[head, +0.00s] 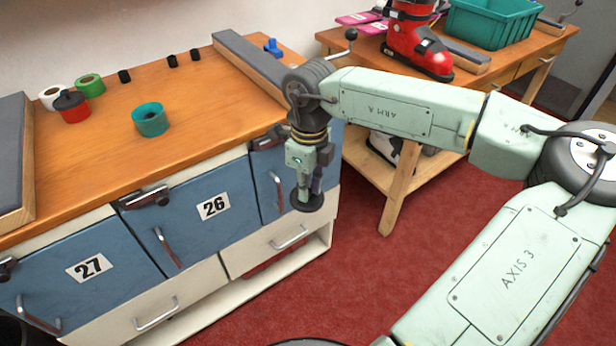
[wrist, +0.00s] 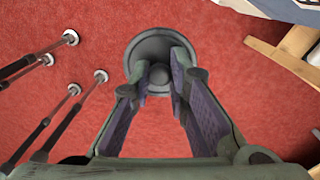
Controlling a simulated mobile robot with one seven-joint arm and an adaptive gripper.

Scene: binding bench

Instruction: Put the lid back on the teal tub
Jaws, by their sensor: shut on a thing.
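The teal tub (head: 150,121) stands upright and open on the wooden bench, toward its front edge. My gripper (head: 308,182) is well to its right, past the front of the bench and lower than the bench top. It points down over the red floor. It is shut on the knob of a round dark grey lid (head: 307,201), which hangs below the fingers. In the wrist view the lid (wrist: 146,47) lies beyond the fingertips (wrist: 162,76), its knob between them. The tub is not in the wrist view.
Small black pieces (head: 172,61) lie behind.

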